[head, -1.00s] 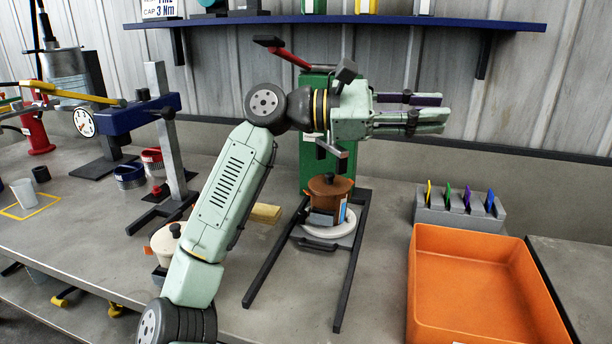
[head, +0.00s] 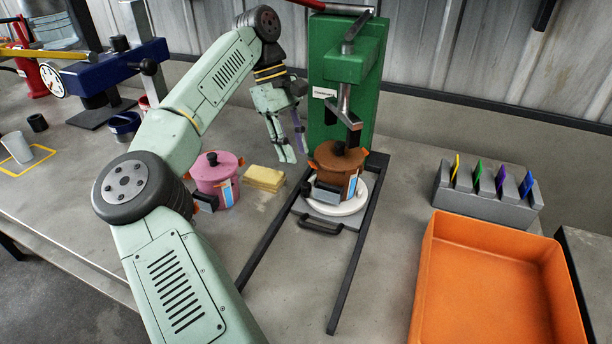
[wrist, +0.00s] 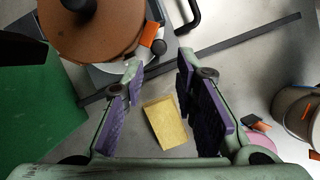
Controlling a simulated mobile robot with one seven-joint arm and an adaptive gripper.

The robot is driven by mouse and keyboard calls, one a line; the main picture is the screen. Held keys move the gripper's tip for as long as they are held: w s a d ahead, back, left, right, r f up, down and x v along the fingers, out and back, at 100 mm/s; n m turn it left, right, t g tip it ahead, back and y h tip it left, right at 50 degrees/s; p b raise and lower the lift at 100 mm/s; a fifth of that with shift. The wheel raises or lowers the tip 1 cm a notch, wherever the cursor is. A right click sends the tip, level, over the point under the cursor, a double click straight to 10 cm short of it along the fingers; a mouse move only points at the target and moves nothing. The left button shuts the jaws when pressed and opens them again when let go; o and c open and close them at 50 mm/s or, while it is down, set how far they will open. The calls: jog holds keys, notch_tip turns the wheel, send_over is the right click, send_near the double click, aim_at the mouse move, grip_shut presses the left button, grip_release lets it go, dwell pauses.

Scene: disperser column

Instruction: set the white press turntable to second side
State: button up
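The white turntable (head: 338,209) is a round plate at the foot of the green press (head: 345,90). A brown lidded pot (head: 338,165) with orange tabs and a blue-and-white label stands on it. In the wrist view the pot (wrist: 92,30) fills the upper left and mostly hides the turntable. My gripper (head: 295,156) points down, just left of the press and pot. In the wrist view my gripper (wrist: 158,62) has its purple-padded fingers apart with nothing between them; the left fingertip looks close to the turntable's edge, but contact cannot be told.
A yellow block (head: 264,178) lies on the bench below my gripper. A pink pot (head: 216,178) stands left of it. Dark rails (head: 352,262) run forward from the press. An orange tray (head: 495,285) and a grey holder with coloured tabs (head: 488,200) are at right.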

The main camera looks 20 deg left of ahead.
aim_at(306, 184)
jog(key=x, duration=0.8)
jog(key=shift+p, duration=0.35)
jog(key=shift+c, duration=0.6)
grip_shut()
